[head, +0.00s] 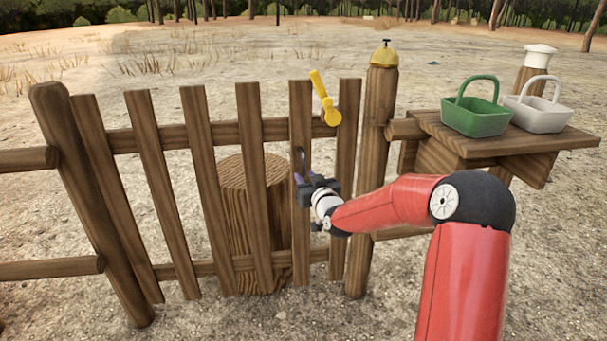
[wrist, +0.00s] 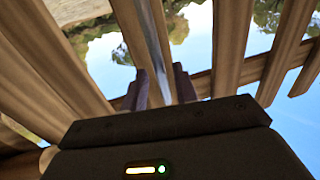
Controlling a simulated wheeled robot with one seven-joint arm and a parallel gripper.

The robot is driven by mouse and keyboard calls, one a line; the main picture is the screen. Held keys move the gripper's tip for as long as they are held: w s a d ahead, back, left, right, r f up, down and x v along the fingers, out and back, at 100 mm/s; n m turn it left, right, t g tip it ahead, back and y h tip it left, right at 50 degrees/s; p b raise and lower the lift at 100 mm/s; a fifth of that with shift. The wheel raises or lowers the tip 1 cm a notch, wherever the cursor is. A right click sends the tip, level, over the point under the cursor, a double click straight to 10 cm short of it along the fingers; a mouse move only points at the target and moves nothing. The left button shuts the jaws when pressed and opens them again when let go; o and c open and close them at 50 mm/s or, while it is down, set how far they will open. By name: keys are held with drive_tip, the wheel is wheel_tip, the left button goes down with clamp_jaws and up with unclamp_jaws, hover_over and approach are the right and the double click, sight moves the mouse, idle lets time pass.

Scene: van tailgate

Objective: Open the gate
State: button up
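The wooden picket gate (head: 198,140) stands upright, seemingly in line with the fence and closed. A yellow latch lever (head: 322,95) tilts across the top rail near its right end, its round hub beside the last picket. My gripper (head: 302,165) is below the lever, at a right-hand picket of the gate. In the wrist view its two dark fingers (wrist: 160,90) are apart, with a picket edge and a grey strip seen between them. I cannot tell whether they touch the wood. The lever does not show clearly in the wrist view.
A post (head: 379,150) with a yellow bell (head: 384,55) stands right of the gate. A shelf (head: 500,140) beside it holds a green basket (head: 475,115) and a white basket (head: 540,112). A stump (head: 250,190) stands close behind the gate; open ground lies beyond.

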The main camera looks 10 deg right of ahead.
drive_tip(key=shift+w+a, duration=0.15)
drive_tip(key=shift+w, duration=0.55)
drive_tip(key=shift+w+a, duration=0.1)
drive_tip(key=shift+w, duration=0.55)
clamp_jaws()
